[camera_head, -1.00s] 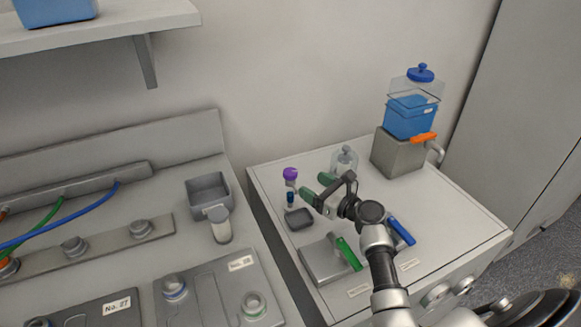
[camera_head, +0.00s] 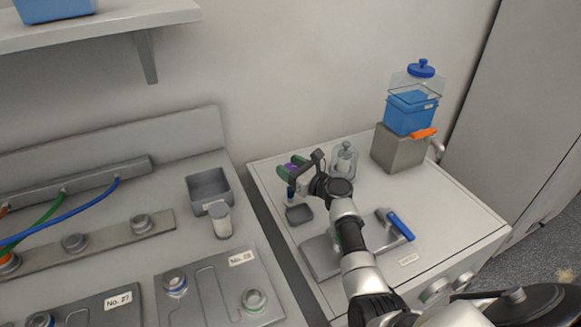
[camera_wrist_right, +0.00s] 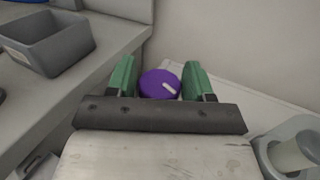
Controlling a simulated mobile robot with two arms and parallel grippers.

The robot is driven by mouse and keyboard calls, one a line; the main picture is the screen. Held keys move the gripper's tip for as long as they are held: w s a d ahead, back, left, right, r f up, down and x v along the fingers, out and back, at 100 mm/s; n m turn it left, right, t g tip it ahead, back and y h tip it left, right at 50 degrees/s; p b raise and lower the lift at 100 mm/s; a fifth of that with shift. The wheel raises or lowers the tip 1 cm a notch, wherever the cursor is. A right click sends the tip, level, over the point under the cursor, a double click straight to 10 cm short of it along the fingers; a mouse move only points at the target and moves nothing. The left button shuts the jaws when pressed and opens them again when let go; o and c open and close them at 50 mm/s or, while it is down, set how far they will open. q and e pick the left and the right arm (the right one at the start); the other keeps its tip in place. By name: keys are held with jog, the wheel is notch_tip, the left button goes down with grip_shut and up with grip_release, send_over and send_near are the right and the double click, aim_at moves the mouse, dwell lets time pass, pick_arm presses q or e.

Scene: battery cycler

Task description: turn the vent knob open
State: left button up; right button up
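The vent knob is taken to be the purple round knob (camera_wrist_right: 159,84) with a white pointer mark; it also shows in the head view (camera_head: 291,168), partly hidden by my gripper. In the right wrist view the pointer slants toward the lower right. My right gripper (camera_wrist_right: 160,78) has its green fingers apart, one on each side of the knob. Small gaps seem to show between the fingers and the knob, so it does not look gripped. In the head view the right gripper (camera_head: 288,170) is at the back left of the white cabinet top. My left gripper is not in view.
A clear glass jar (camera_head: 344,160) stands just right of the gripper. A blue-handled valve (camera_head: 401,226) and a grey block with a blue container (camera_head: 408,118) are farther right. A grey bin (camera_head: 208,187) stands on the left bench.

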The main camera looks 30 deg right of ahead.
jog(key=c, duration=0.6)
jog(key=shift+o, duration=0.2)
jog(key=n+g+y+b, duration=0.1)
jog(key=y, duration=0.1)
jog(key=n+g+y+b, duration=0.1)
jog(key=b, duration=0.1)
jog(key=shift+w+d+f+n+y, duration=0.1)
jog(key=shift+f+n+y, duration=0.1)
jog(key=shift+n+y, duration=0.2)
jog(key=shift+r+n+g+y+b, duration=0.15)
jog(key=shift+n+g+y+b, duration=0.4)
jog(key=shift+n+g+y, duration=0.35)
jog(key=o, duration=0.9)
jog(key=shift+o, duration=0.2)
